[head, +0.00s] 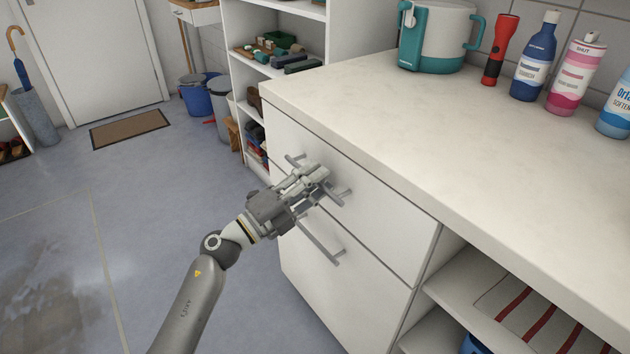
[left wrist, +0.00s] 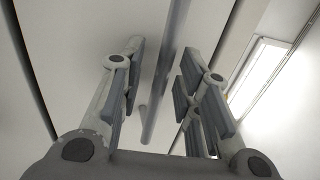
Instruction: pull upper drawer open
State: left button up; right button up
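The upper drawer (head: 375,212) is the white front just under the countertop, and it looks closed in the head view. Its grey bar handle (head: 342,196) runs across the front, with its middle hidden behind my left gripper (head: 316,176). In the left wrist view the handle (left wrist: 165,75) passes between the two spread fingers of my left gripper (left wrist: 160,85). The fingers stand apart with space on each side of the bar; I see no contact. A lower front (head: 335,280) has its own bar handle (head: 318,242). My right gripper is in neither view.
The pale countertop (head: 400,130) holds a teal and white jug (head: 436,35), a red flashlight (head: 498,50) and several bottles. An open shelf (head: 470,290) with striped cloth lies right of the drawers. The floor (head: 130,200) to the left is clear.

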pick_arm(q)
grip_shut()
dwell(0.5)
